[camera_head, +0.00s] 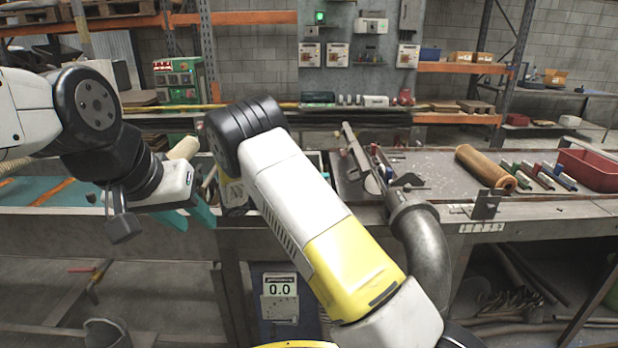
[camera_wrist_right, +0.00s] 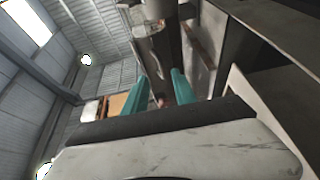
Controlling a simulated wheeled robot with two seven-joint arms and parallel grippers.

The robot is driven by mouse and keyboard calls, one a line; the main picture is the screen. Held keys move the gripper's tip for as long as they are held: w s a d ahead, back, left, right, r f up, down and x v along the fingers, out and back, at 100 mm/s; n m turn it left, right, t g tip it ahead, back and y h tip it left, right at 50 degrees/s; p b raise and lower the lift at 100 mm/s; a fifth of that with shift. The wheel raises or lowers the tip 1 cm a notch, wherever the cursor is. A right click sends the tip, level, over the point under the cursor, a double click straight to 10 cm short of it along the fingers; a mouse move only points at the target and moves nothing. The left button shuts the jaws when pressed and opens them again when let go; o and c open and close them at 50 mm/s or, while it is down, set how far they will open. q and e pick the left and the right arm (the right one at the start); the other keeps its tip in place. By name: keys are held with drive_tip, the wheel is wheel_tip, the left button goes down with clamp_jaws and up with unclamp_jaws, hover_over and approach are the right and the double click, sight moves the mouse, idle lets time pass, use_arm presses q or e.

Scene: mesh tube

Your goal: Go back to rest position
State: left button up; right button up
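My left gripper (camera_head: 190,214) is low over the left workbench, its teal fingers apart with nothing visible between them. A beige cylinder (camera_head: 184,148) shows just behind the left gripper's wrist; I cannot tell what it rests on. My right arm crosses the middle of the head view and bends at a black joint; its gripper is mostly hidden there. In the right wrist view my right gripper (camera_wrist_right: 160,88) has its teal fingers apart, with nothing clearly held. A brown tube (camera_head: 485,167) lies on the right workbench (camera_head: 440,165), away from both grippers.
A metal fixture with a bent grey pipe (camera_head: 424,250) stands at the right bench's near edge. Coloured bars (camera_head: 545,175) and a red bin (camera_head: 592,168) lie farther right. A display reading 0.0 (camera_head: 280,298) is below. Shelves and a control panel (camera_head: 352,58) stand behind.

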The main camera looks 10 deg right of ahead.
drive_tip(key=s+d+r+m+g+y, duration=0.1)
drive_tip(key=s+d+r+g+y, duration=0.15)
drive_tip(key=s+d+y, duration=0.35)
drive_tip(key=s+d+r+m+g+y, duration=0.1)
drive_tip(key=s+d+r+g+y, duration=0.2)
drive_tip(key=s, duration=0.6)
drive_tip(key=s+a+r+t+y, duration=0.2)
drive_tip(key=s+r+t+y, duration=0.1)
drive_tip(key=s, duration=0.6)
drive_tip(key=s+a+r+t+y, duration=0.3)
drive_tip(key=s+r+y, duration=0.1)
drive_tip(key=s+y, duration=0.3)
drive_tip(key=shift+s+a+r+m, duration=0.25)
drive_tip(key=shift+s+r+m, duration=0.15)
drive_tip(key=shift+s, duration=0.75)
